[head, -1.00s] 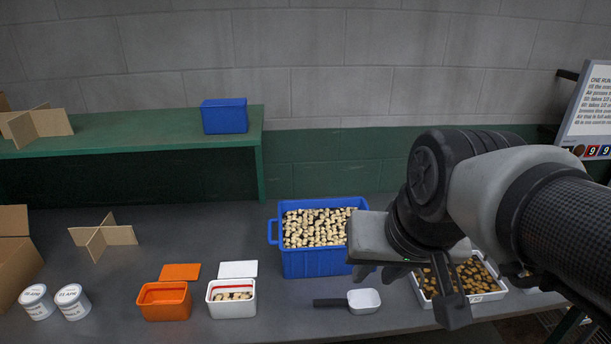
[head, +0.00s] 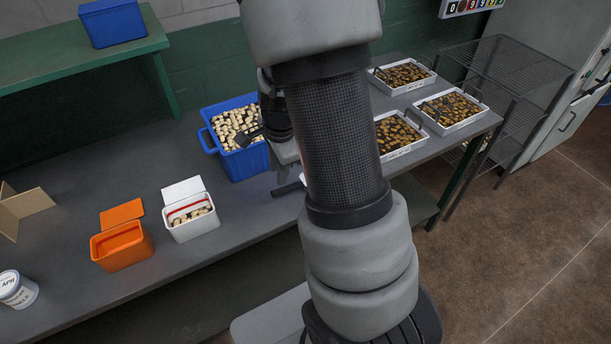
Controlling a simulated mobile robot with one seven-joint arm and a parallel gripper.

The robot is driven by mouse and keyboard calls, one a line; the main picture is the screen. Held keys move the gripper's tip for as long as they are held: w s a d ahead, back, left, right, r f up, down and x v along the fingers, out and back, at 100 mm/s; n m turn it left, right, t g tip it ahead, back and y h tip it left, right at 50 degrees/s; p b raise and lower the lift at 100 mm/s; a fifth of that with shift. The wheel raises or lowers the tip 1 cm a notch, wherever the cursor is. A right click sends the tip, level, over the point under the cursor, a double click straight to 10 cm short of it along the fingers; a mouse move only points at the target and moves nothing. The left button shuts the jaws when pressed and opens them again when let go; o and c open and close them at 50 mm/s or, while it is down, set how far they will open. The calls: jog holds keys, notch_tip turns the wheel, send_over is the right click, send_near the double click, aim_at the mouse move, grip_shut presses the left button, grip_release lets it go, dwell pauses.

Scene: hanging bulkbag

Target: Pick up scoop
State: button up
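The scoop lies on the grey table just right of the blue bin. Its dark handle (head: 289,188) shows in the head view, with a sliver of its white bowl beside my forearm; the rest is hidden behind my arm. My gripper (head: 266,155) is above the table between the blue bin and the scoop, close to the handle in the picture. One dark finger shows against the bin's contents. The other finger is not clear, so I cannot tell the opening or any contact.
The blue bin (head: 226,165) of pale pieces stands left of my gripper. A white box (head: 194,229) and an orange box (head: 124,257) stand further left. White trays (head: 455,128) of brown pieces sit at the table's right end. A wire rack (head: 505,68) stands beyond.

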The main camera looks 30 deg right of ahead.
aim_at(277, 190)
jog(key=w+f, duration=0.1)
jog(key=f, duration=0.3)
jog(key=w+f, duration=0.1)
jog(key=f, duration=0.3)
jog(key=w+f, duration=0.1)
jog(key=f, duration=0.3)
jog(key=shift+f, duration=0.2)
grip_shut()
